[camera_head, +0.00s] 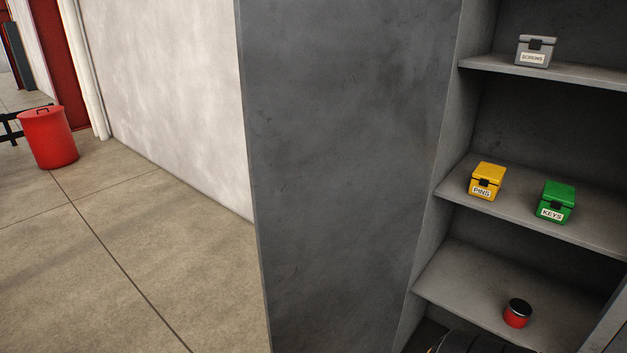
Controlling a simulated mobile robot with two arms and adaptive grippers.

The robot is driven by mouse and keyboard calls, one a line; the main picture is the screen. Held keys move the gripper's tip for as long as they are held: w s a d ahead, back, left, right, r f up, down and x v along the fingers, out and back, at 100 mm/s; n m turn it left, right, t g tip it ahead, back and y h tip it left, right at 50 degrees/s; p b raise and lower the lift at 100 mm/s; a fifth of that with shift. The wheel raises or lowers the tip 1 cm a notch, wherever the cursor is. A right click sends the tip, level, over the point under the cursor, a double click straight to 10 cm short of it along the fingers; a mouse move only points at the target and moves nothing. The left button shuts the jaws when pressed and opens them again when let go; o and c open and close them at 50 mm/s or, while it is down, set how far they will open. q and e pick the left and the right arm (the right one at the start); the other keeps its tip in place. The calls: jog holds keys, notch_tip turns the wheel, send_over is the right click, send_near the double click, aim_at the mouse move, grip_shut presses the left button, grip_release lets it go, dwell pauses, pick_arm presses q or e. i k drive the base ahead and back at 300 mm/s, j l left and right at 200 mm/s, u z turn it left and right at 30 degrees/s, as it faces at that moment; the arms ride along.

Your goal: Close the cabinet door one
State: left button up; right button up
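A grey metal cabinet (540,220) stands open on the right, its shelves exposed. A large flat dark grey panel (350,170) stands upright along the cabinet's left side; it looks like an open door, though its hinge cannot be made out. Another grey edge (610,325) shows at the lower right corner, and I cannot tell whether it is a second door.
On the shelves are a grey SCREWS box (535,51), a yellow PINS box (487,181), a green KEYS box (556,202) and a red jar with a black lid (517,314). A red bin (48,138) stands far left. The concrete floor (130,250) left of the panel is clear.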

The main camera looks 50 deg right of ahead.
aim_at(344, 101)
jog(key=i+z, duration=0.25)
jog(key=z, duration=0.2)
jog(key=i+j+z, duration=0.15)
jog(key=i+z, duration=0.25)
jog(key=i+j+z, duration=0.1)
jog(key=z, duration=0.35)
jog(key=i+j+z, duration=0.2)
jog(key=j+z, duration=0.2)
